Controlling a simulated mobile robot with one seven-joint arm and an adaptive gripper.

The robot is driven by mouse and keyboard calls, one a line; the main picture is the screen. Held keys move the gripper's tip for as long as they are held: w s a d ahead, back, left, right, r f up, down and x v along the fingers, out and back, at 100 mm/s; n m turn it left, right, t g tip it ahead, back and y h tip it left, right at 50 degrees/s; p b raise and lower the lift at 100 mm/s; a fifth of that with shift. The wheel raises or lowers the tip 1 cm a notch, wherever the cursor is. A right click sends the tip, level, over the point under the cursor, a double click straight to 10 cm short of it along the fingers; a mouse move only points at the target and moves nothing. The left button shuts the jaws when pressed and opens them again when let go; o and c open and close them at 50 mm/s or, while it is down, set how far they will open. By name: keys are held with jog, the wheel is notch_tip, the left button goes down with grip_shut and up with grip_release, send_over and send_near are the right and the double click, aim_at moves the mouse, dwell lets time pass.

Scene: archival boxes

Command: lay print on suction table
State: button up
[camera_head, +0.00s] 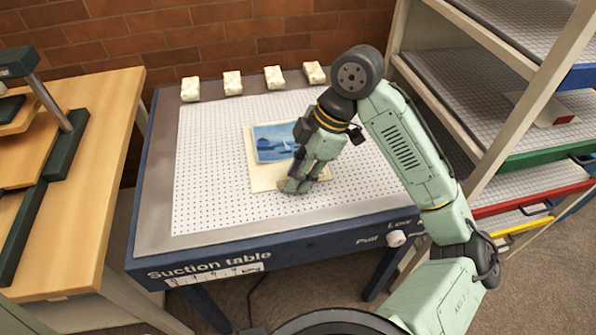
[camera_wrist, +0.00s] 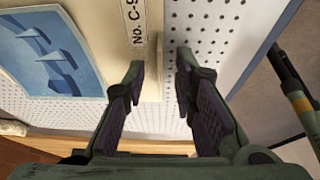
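The print (camera_head: 266,180) is a blue seascape with sailboats on a cream mount. It lies on the white perforated top of the suction table (camera_head: 205,195), near the middle. My gripper (camera_head: 298,184) is at the print's lower right corner in the head view. In the wrist view, the print (camera_wrist: 105,45) shows a label reading "No. C-9", partly cut off. The fingers of my gripper (camera_wrist: 160,75) are apart there, with the mount's edge between them and bare perforated surface beside it. Neither finger appears closed on the mount. My arm hides part of the print's right side.
Several pale blocks (camera_head: 232,82) stand along the table's back edge. A knob (camera_head: 397,238) is on the table's front. A shelf rack (camera_head: 480,95) with coloured trays stands close on the right. A wooden bench (camera_head: 75,205) with a green-railed device is on the left.

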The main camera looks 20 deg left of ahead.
jog(key=b+v, duration=0.1)
jog(key=v, duration=1.1)
jog(key=shift+r, duration=0.2)
jog(key=shift+o, duration=0.4)
jog(key=shift+w, duration=0.1)
dwell(1.5)
